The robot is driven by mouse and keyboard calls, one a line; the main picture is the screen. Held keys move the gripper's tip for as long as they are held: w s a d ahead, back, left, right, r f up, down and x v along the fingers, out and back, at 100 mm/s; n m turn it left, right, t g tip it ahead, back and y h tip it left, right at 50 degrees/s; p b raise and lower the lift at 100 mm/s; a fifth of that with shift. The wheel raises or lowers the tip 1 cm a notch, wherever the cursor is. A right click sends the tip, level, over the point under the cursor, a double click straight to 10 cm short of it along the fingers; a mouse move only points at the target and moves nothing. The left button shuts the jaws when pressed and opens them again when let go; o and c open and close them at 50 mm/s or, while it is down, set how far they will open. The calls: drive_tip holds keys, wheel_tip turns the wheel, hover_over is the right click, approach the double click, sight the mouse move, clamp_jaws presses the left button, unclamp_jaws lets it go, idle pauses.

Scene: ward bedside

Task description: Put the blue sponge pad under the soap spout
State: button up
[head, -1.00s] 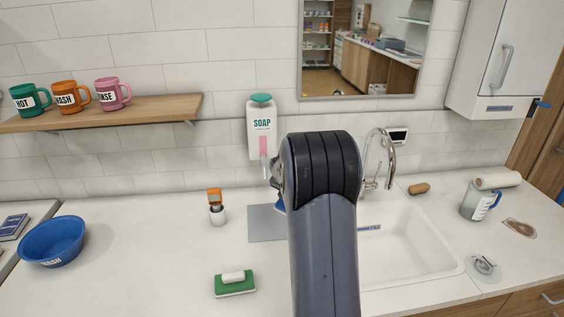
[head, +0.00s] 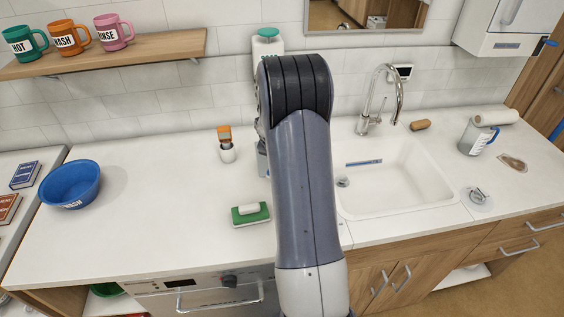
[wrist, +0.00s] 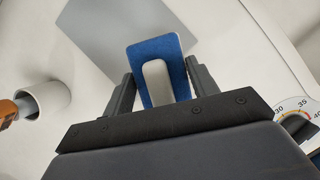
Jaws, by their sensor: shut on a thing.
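The blue sponge pad (wrist: 172,50) with its white handle is between the fingers of my gripper (wrist: 155,88) in the wrist view. My gripper is shut on it. A flat grey plate (wrist: 110,28) lies on the counter behind and to the left of the pad. I cannot tell the pad's height above the counter. In the head view my arm hides the pad, the plate and most of the gripper. The white soap dispenser (head: 267,44) with a green top is on the wall; my arm hides its lower part and spout.
A green sponge (head: 251,218) with a white handle and an orange-headed item in a white cup (head: 227,154) stand left of my arm. A blue bowl (head: 69,185) is farther left. The sink (head: 400,185) is to the right. Counter between bowl and cup is clear.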

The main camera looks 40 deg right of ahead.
drive_tip(key=w, duration=0.1)
drive_tip(key=w+d+f, duration=0.1)
drive_tip(key=w, duration=0.1)
drive_tip(key=w+d+f+b, duration=0.1)
drive_tip(key=shift+w+d+f, duration=0.1)
drive_tip(key=shift+w+f, duration=0.05)
drive_tip(key=shift+w+d+f+p, duration=0.1)
drive_tip(key=shift+w+d+p, duration=0.2)
drive_tip(key=shift+w, duration=0.45)
drive_tip(key=shift+w+d+f+p, duration=0.1)
drive_tip(key=shift+w+d+p, duration=0.1)
drive_tip(key=shift+w+d, duration=0.45)
drive_tip(key=shift+w+d+f+p, duration=0.15)
drive_tip(key=shift+w+p, duration=0.1)
drive_tip(key=shift+w, duration=0.65)
drive_tip(key=o, duration=1)
drive_tip(key=shift+c, duration=0.2)
drive_tip(key=shift+r, duration=0.1)
drive_tip(key=shift+s+p+v, duration=0.25)
drive_tip(key=shift+p+v, duration=0.7)
drive_tip(key=shift+v, duration=0.7)
drive_tip(key=shift+s+a+r, duration=0.35)
drive_tip(key=shift+s+a, duration=0.25)
drive_tip(key=shift+s, duration=0.75)
drive_tip(key=shift+s+a+r, duration=0.3)
drive_tip(key=shift+s+a, duration=0.3)
drive_tip(key=shift+s, duration=0.8)
drive_tip(key=shift+s+a+r, duration=0.35)
drive_tip(key=shift+s+a, duration=0.2)
drive_tip(key=shift+s, duration=0.8)
